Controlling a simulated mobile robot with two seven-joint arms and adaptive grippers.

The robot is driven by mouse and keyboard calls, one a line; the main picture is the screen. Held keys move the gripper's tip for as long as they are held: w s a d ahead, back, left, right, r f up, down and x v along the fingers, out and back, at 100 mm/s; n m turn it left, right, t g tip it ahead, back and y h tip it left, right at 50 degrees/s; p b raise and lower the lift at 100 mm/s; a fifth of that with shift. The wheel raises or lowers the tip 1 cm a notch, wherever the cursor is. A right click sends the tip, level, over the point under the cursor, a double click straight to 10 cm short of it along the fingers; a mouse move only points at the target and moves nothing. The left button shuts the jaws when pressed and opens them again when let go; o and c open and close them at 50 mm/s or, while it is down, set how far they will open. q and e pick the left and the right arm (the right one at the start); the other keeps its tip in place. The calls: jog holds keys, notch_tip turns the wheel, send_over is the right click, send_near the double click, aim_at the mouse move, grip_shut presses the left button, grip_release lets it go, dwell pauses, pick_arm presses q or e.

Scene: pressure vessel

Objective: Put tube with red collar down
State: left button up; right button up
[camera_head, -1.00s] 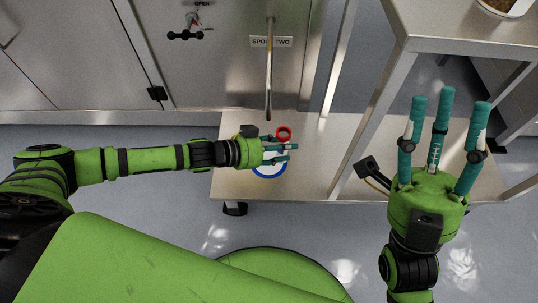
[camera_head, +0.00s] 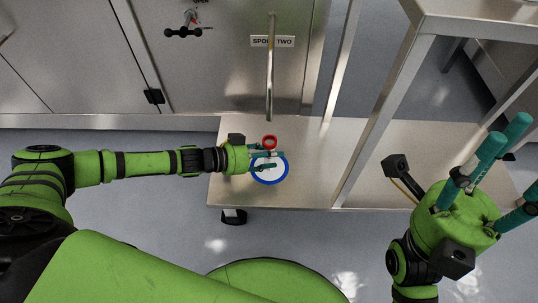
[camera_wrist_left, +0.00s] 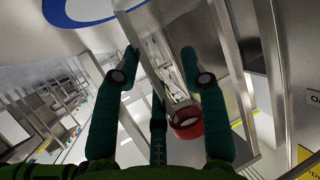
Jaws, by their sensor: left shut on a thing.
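The tube's red collar (camera_head: 269,142) shows as a ring beside the fingers of my left gripper (camera_head: 264,160), which is over the low metal shelf. In the left wrist view the red collar (camera_wrist_left: 187,123) sits between the teal fingers, and the gripper is shut on the tube. Most of the tube is hidden, and I cannot tell whether it touches anything below. A white disc with a blue ring (camera_head: 284,175) lies just below the fingers in the picture, partly covered by them. My right gripper (camera_head: 508,160) is at the right, its fingers spread and empty.
The low metal shelf (camera_head: 310,185) is clear to the right of the ring, up to a metal post (camera_head: 375,110). A higher table (camera_head: 480,20) is at the upper right.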

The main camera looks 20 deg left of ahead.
pick_arm(q)
jog(key=o, duration=1)
jog(key=shift+f, duration=0.1)
jog(key=shift+o, duration=0.2)
